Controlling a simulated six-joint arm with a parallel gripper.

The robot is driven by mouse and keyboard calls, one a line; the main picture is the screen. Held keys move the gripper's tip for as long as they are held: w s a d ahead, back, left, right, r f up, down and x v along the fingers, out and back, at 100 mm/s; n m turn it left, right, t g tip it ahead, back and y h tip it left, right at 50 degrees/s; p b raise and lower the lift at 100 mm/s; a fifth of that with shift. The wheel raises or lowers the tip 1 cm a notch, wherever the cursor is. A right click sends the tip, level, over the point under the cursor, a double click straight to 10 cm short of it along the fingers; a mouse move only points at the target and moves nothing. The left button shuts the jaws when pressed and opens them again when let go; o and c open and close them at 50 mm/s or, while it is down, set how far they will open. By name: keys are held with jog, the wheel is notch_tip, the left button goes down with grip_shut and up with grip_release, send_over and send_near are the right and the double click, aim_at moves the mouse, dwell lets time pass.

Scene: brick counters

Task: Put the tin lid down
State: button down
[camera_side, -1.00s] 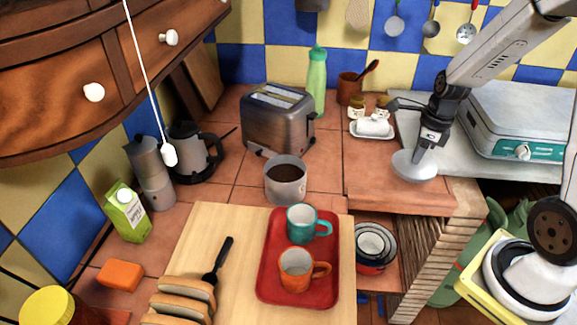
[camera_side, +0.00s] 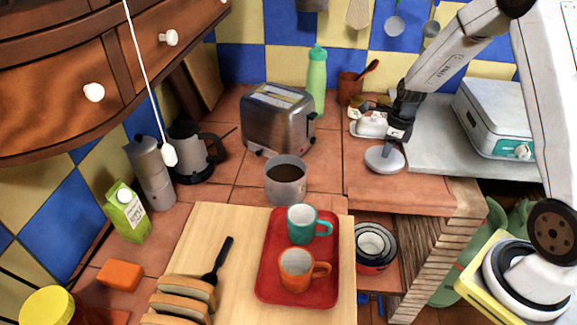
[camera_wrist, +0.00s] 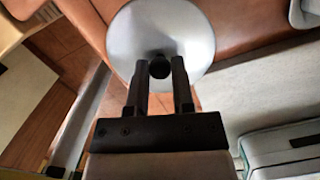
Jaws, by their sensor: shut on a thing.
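The tin lid (camera_side: 384,160) is a round, pale grey disc with a dark knob. My gripper (camera_side: 391,148) is above it, shut on the knob. The lid looks roughly level, low over the tiled counter at the right; I cannot tell from the side view whether it touches the tiles. In the wrist view the lid (camera_wrist: 160,25) lies beyond the fingers, and my gripper (camera_wrist: 160,68) has one finger on each side of the dark knob.
An open tin of dark contents (camera_side: 286,180) stands left of the lid. A white butter dish (camera_side: 366,124) is just behind the lid. A toaster (camera_side: 277,118) stands behind the tin. A red tray (camera_side: 268,285) holds two mugs. Bare tiles (camera_side: 325,165) lie between tin and lid.

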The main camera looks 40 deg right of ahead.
aim_at(381, 151)
jog(key=shift+w+d+f, duration=0.15)
jog(key=shift+w+f, duration=0.3)
jog(key=shift+f, duration=0.15)
jog(key=shift+w+d+f, duration=0.15)
jog(key=shift+w+f, duration=0.3)
jog(key=shift+f, duration=0.1)
jog(key=shift+w+f, duration=0.15)
jog(key=shift+f, duration=0.05)
jog(key=shift+w+d+f, duration=0.1)
jog(key=shift+f, duration=1.55)
jog(key=shift+f, duration=0.15)
jog(key=shift+c, duration=2.4)
grip_release()
jog(key=shift+s+d+r, duration=0.1)
jog(key=shift+s+r, duration=0.1)
jog(key=shift+r, duration=1.85)
jog(key=shift+s+d+r, duration=0.15)
jog(key=shift+s+r, duration=0.1)
jog(key=shift+r, duration=1.8)
jog(key=shift+s+d+r, duration=0.1)
jog(key=shift+s+r, duration=0.1)
jog(key=shift+r, duration=1.85)
